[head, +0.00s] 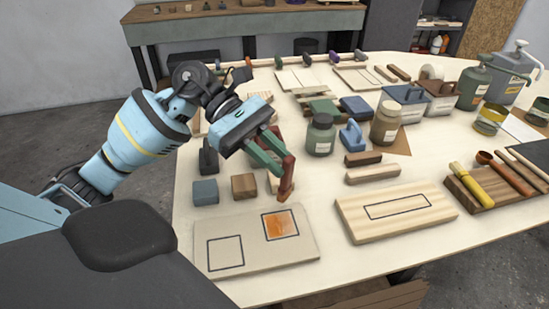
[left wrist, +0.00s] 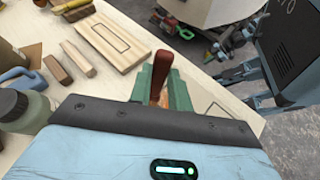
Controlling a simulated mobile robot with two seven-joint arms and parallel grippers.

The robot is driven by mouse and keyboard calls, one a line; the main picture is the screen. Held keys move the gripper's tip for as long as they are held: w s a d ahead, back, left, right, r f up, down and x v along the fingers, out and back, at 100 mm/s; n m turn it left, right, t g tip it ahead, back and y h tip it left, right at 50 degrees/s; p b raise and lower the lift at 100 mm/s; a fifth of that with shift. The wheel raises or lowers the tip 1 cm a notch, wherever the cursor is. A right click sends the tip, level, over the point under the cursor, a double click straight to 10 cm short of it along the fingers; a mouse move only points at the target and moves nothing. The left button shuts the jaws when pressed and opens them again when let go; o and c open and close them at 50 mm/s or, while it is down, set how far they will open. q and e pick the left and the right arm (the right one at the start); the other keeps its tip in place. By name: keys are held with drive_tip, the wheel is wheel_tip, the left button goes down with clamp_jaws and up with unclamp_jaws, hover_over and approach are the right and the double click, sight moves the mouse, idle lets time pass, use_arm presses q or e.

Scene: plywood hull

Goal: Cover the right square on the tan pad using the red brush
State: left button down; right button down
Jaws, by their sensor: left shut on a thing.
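The tan pad (head: 262,262) lies at the table's near edge with two dark-outlined squares. The right square (head: 281,226) bears orange paint, uneven and paler in places. The left square (head: 225,253) is bare. My left gripper (head: 270,152) is shut on the red brush (head: 287,178), whose tip points down at the far edge of the right square; I cannot tell if it touches. In the left wrist view the brush (left wrist: 159,78) stands between the green fingers (left wrist: 160,92). My right arm seems to show, small, at that view's top right; its gripper's state is unclear.
A wooden board with an outlined rectangle (head: 397,211) lies to the right of the pad. Beyond it a brown rack (head: 483,192) holds a yellow brush (head: 472,181). Small blocks (head: 244,187) stand behind the pad, and jars (head: 321,135) further back.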

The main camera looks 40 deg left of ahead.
use_arm(q)
drive_tip(key=shift+f+b, duration=0.55)
drive_tip(key=shift+f, duration=0.1)
use_arm(e)
drive_tip(key=shift+s+f, duration=0.4)
drive_tip(key=shift+f, duration=0.25)
use_arm(q)
drive_tip(key=shift+d, duration=0.1)
drive_tip(key=shift+s+d, duration=0.7)
drive_tip(key=shift+d, duration=0.05)
use_arm(e)
drive_tip(key=shift+f, duration=0.1)
use_arm(q)
drive_tip(key=shift+d, duration=0.1)
drive_tip(key=shift+s+d, duration=0.65)
drive_tip(key=shift+d, duration=0.1)
drive_tip(key=shift+s+d, duration=0.15)
drive_tip(key=shift+s+d, duration=0.55)
drive_tip(key=shift+d, duration=0.15)
drive_tip(key=shift+b, duration=0.3)
use_arm(e)
drive_tip(key=shift+s+f, duration=0.2)
drive_tip(key=shift+f, duration=0.05)
